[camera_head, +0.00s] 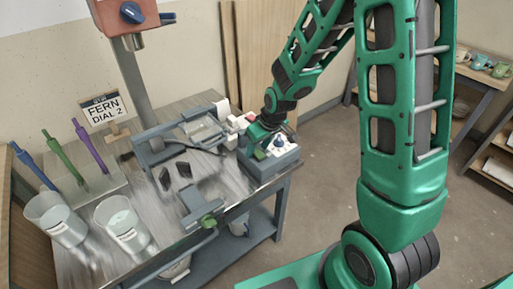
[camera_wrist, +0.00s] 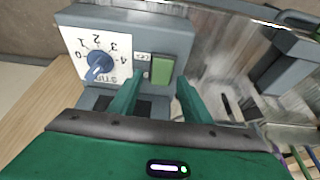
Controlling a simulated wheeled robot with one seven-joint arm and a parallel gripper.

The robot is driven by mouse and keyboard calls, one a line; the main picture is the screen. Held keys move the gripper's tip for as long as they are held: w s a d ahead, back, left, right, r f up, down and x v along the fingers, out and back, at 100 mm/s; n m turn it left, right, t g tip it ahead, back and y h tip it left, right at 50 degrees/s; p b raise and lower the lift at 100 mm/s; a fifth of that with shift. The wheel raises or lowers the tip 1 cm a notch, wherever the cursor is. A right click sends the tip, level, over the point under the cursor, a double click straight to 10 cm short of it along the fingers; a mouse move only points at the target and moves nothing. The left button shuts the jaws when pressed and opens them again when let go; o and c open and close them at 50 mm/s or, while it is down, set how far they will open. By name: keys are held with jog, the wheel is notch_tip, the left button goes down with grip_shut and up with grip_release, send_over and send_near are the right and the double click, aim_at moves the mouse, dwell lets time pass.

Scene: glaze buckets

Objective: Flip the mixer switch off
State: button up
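The grey control box (camera_head: 270,160) stands at the right end of the workbench. In the wrist view, its white dial plate (camera_wrist: 70,38) carries numbers and a blue knob (camera_wrist: 98,68); I cannot tell the exact setting. Beside it is a green rocker switch (camera_wrist: 162,69), with a small label to its left; which way it is tipped is unclear. My gripper (camera_wrist: 158,80) is open and empty, its two green fingers apart, with the switch showing between and just beyond the tips. I cannot tell whether a finger touches the box. In the head view, my gripper (camera_head: 260,135) is at the box.
A sign (camera_head: 103,108) reads "FERN DIAL 2". An orange mixer head (camera_head: 118,18) with a blue knob is at upper left. Two clear buckets (camera_head: 55,220) (camera_head: 122,225) and several coloured sticks (camera_head: 90,146) are at left. A grey frame (camera_head: 155,152) stands left of the box.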

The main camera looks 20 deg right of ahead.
aim_at(265, 161)
jog(key=v, duration=1)
jog(key=shift+r, duration=0.35)
jog(key=shift+s+d, duration=0.1)
jog(key=s+d+r+m+g+h, duration=0.1)
jog(key=s+d+r+m, duration=0.2)
jog(key=s+d, duration=0.4)
jog(key=s+d+r+m+g+h, duration=0.1)
jog(key=s+d+r+m, duration=0.1)
jog(key=s+d, duration=0.45)
jog(key=s+d+r+m+g+y, duration=0.1)
jog(key=s+m, duration=0.4)
jog(key=s, duration=0.9)
jog(key=shift+s+d+r+g, duration=0.25)
jog(key=shift+d+r+g, duration=0.35)
jog(key=shift+d+r, duration=0.15)
